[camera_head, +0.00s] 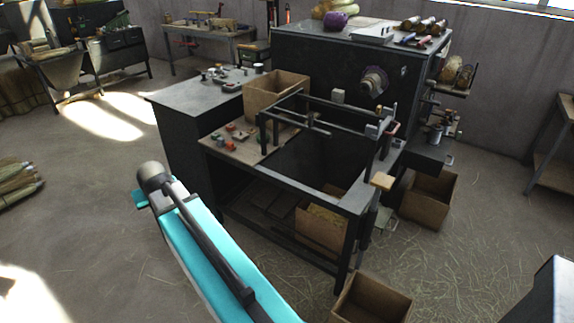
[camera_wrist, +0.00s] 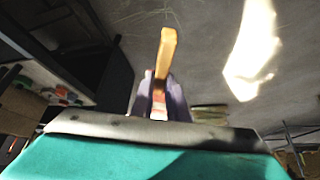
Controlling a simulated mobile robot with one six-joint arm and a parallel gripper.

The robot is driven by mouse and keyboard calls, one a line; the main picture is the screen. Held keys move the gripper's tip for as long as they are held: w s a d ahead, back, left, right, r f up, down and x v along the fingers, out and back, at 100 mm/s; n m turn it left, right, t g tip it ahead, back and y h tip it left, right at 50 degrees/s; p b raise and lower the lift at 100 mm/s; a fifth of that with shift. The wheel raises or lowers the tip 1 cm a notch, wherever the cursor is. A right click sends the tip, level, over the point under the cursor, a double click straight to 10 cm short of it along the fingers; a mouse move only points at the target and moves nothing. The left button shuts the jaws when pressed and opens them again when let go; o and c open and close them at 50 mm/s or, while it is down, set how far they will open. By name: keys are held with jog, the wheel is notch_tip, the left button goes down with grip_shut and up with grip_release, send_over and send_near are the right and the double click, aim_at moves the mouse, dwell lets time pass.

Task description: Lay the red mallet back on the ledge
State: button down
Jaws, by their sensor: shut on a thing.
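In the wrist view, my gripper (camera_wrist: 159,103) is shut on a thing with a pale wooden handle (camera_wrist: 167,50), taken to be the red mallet. The handle sticks out beyond the fingers over bare floor. A little red and white shows between the fingers; the rest of the held thing is hidden. In the head view my arm reaches out at lower left, and it hides the fingers and the held thing. I cannot tell which surface is the ledge. A wooden shelf (camera_head: 222,150) with small red and dark items is on the near side of the machine.
A black machine frame (camera_head: 335,200) stands right of my arm, with a cardboard box (camera_head: 272,97) on it. A dark side table (camera_head: 195,92) adjoins it. Open boxes (camera_head: 372,302) stand on the floor at right.

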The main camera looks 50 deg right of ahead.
jog(key=s+d+f+m+g+h+b, duration=0.1)
jog(key=s+d+m+b, duration=0.2)
jog(key=d, duration=0.9)
jog(key=s+d+f+m+g+h, duration=0.15)
jog(key=s+d, duration=0.35)
jog(key=d, duration=0.7)
jog(key=s+d+m+h+b, duration=0.1)
jog(key=s+d+m+b, duration=0.15)
jog(key=d, duration=1.05)
jog(key=s+d+m+g+b, duration=0.2)
jog(key=s+d+m, duration=0.2)
jog(key=s+d, duration=0.9)
jog(key=s+d+f+m+g+h+b, duration=0.1)
jog(key=s+d+m, duration=0.3)
jog(key=s+d, duration=0.9)
jog(key=s+g+b, duration=0.1)
jog(key=s, duration=0.3)
jog(key=shift+f, duration=0.25)
jog(key=shift+f+h, duration=0.1)
jog(key=shift+h, duration=0.15)
jog(key=shift+f+b, duration=2.5)
jog(key=shift+f, duration=1.75)
